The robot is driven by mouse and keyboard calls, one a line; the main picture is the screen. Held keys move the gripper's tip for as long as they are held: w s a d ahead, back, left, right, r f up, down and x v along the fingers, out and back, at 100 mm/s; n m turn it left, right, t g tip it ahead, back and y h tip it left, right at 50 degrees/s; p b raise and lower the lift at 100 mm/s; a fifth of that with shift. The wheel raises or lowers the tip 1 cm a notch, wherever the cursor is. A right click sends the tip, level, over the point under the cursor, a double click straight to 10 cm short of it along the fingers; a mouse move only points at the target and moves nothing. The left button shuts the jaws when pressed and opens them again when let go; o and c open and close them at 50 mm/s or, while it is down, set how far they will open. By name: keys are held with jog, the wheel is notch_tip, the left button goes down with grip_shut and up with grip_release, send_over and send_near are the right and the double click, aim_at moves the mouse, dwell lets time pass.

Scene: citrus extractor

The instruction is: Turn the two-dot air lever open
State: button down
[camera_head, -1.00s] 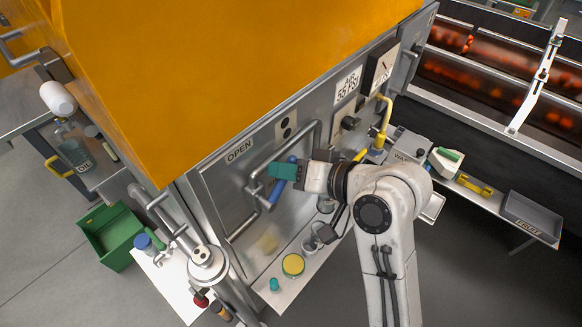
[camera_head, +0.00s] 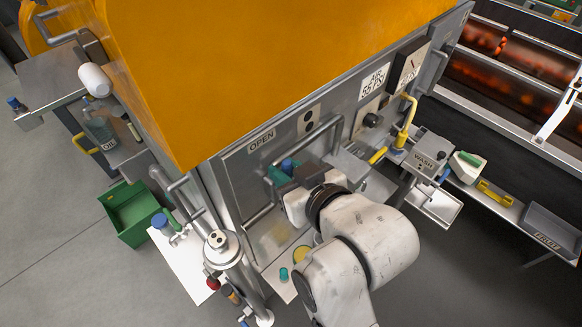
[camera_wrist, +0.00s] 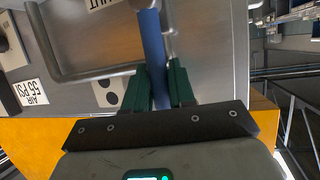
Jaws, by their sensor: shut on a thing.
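The blue air lever (camera_wrist: 153,45) runs down between my green fingers in the wrist view. My gripper (camera_wrist: 160,78) is shut on it. In the head view my gripper (camera_head: 284,173) is at the steel panel, below the two-dot plate (camera_head: 308,121). Only a short blue piece of the lever (camera_head: 288,165) shows there; the rest is hidden behind my gripper and arm. The two-dot plate also shows in the wrist view (camera_wrist: 107,92), left of my fingers. The OPEN plate (camera_head: 261,139) is left of the two-dot plate.
A grey bent rail (camera_head: 334,135) stands out from the panel close to my gripper. A yellow lever (camera_head: 405,122) is further right. A lower shelf holds a teal cap (camera_head: 283,273) and a yellow round lid (camera_head: 301,255). A green bin (camera_head: 133,213) stands at left on the floor.

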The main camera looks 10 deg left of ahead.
jog(key=shift+s+f, duration=0.15)
dwell(0.4)
jog(key=c, duration=1)
grip_release()
jog(key=shift+c, duration=0.2)
jog(key=p+v, duration=0.3)
jog(key=v, duration=0.7)
jog(key=shift+s+r+p, duration=0.25)
jog(key=shift+p, duration=0.1)
jog(key=shift+d, duration=0.15)
